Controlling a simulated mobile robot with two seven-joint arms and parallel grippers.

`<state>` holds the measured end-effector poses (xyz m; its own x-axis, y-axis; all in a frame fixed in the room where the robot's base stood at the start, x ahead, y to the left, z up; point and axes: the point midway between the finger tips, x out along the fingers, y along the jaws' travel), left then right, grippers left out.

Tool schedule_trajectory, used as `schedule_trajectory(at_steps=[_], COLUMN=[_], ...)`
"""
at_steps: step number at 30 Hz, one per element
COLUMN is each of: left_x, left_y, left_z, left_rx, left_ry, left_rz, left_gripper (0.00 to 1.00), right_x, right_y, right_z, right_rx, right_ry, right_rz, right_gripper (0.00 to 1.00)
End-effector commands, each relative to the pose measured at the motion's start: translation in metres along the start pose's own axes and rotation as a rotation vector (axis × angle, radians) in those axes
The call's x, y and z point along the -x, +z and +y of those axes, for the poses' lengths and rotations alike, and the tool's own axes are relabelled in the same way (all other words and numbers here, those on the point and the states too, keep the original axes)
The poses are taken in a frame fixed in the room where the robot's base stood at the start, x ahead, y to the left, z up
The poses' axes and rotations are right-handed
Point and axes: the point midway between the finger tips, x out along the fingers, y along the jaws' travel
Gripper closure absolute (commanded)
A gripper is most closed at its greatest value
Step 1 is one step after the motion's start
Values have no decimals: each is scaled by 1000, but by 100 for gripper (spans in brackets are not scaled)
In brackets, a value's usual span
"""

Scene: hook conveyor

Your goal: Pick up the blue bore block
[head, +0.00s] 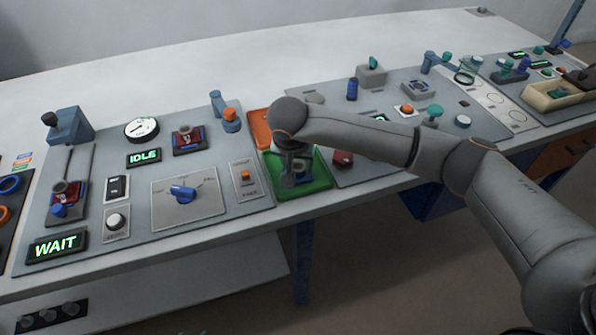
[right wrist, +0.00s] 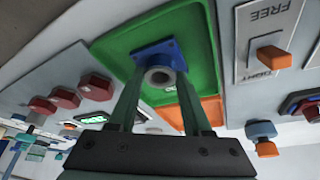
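The blue bore block (right wrist: 168,52) lies on the green tray (right wrist: 206,60) in the right wrist view. It has a flat blue base and a round grey bore facing the camera. My right gripper (right wrist: 159,82) is open, its two fingers standing apart on either side of the bore. I cannot tell whether the fingertips touch the block. In the head view my right gripper (head: 291,178) points down over the green tray (head: 318,184) and hides most of the block. My left gripper is not in view.
An orange tray (head: 259,128) adjoins the green one at the back. A panel with a blue rotary knob (head: 184,193) and an orange-tipped switch (head: 245,175) stands to the left. Red knobs (right wrist: 95,87) sit close to the tray's other side.

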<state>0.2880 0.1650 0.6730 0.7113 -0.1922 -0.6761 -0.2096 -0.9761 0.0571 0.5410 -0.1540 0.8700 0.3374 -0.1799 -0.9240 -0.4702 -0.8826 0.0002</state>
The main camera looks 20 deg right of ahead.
Motion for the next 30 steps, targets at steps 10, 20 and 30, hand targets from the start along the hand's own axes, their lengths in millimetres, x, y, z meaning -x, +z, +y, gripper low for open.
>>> schedule_trajectory(at_steps=[10, 20, 30], left_x=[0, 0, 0], left_y=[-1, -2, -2], left_z=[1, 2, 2], left_rx=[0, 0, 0], left_ry=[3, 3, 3], left_rz=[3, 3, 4], left_gripper=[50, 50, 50], right_x=[0, 0, 2], right_y=[0, 0, -2], right_z=[0, 0, 0], right_rx=[0, -1, -1], right_ry=[0, 1, -1], right_rz=[0, 1, 3], right_gripper=[92, 100, 100])
